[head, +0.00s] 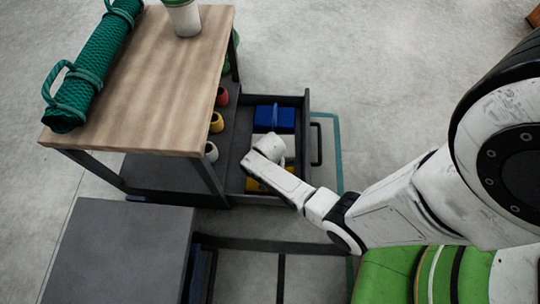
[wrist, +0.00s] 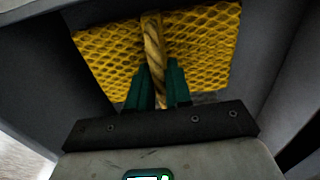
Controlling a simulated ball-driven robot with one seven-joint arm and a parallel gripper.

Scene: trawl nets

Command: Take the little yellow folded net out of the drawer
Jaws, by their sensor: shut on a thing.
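The yellow folded net (wrist: 205,50) lies inside the open drawer (head: 305,118), with a twisted yellow-brown cord (wrist: 154,45) across its middle. In the head view only bits of the yellow net (head: 253,185) show beside my arm, at the drawer's near end. My gripper (wrist: 159,78) has its green fingers on both sides of the cord and is shut on it. The net still appears to be between the drawer walls. In the head view my wrist reaches down into the drawer and hides the fingertips.
A blue item (head: 274,118) lies at the drawer's far end. A dark grey box (head: 115,255) stands at the front left.

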